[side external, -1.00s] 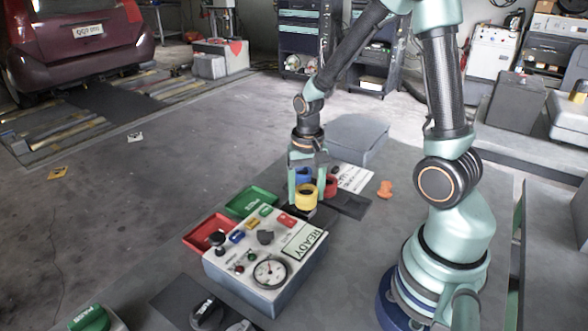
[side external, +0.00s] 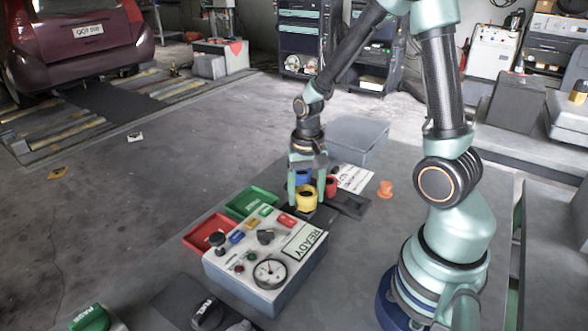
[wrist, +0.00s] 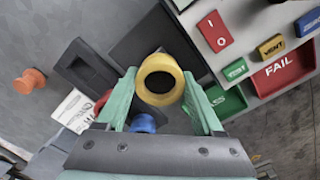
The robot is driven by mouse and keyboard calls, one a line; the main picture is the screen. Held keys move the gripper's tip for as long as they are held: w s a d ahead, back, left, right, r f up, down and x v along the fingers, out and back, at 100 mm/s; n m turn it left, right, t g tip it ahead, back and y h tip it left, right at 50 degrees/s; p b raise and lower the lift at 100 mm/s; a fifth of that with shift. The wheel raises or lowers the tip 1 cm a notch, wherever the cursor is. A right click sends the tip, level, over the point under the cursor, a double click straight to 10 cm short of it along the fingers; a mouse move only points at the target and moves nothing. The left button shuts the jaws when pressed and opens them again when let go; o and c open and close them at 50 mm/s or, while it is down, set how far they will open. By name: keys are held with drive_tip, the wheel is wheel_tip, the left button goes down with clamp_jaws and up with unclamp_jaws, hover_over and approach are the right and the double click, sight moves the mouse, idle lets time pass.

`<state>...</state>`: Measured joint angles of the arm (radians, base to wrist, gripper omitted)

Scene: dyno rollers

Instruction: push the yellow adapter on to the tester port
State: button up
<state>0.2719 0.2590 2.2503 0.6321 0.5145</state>
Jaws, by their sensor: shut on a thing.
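The yellow adapter (side external: 306,200) is a short ring-shaped piece with a dark bore. It stands low over the dark rack at the tester's far right corner; I cannot tell whether its base touches the rack. My gripper (side external: 306,190) points down with its two green fingers shut on it. In the wrist view the yellow adapter (wrist: 146,93) sits between the fingertips (wrist: 160,95), its open end facing the camera. The tester (side external: 292,283) is a pale box with a gauge (side external: 269,272), a READY label and dark round fittings on top. I cannot tell which fitting is the port.
Blue (side external: 304,175) and red (side external: 331,186) adapters stand close behind and beside my gripper. Green PASS (side external: 240,207) and red FAIL (side external: 203,233) trays lie along the tester's far left side. An orange piece (side external: 385,189) lies to the right. A grey case (side external: 357,137) stands behind.

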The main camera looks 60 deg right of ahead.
drive_tip(key=shift+f, duration=0.55)
idle(0.4)
drive_tip(key=o, duration=1.4)
wheel_tip(320, 180, up, 12)
drive_tip(key=s+a+r+n+t, duration=0.1)
drive_tip(key=a+r+n+t, duration=0.1)
drive_tip(key=a+n, duration=0.1)
drive_tip(key=s+a+r+n+t, duration=0.1)
drive_tip(key=a+r+n, duration=0.2)
drive_tip(key=s+a+r+n+t, duration=0.1)
drive_tip(key=a+r+n+t, duration=0.1)
drive_tip(key=n, duration=0.1)
drive_tip(key=shift+a+r+t, duration=0.3)
drive_tip(key=shift+a+r, duration=0.1)
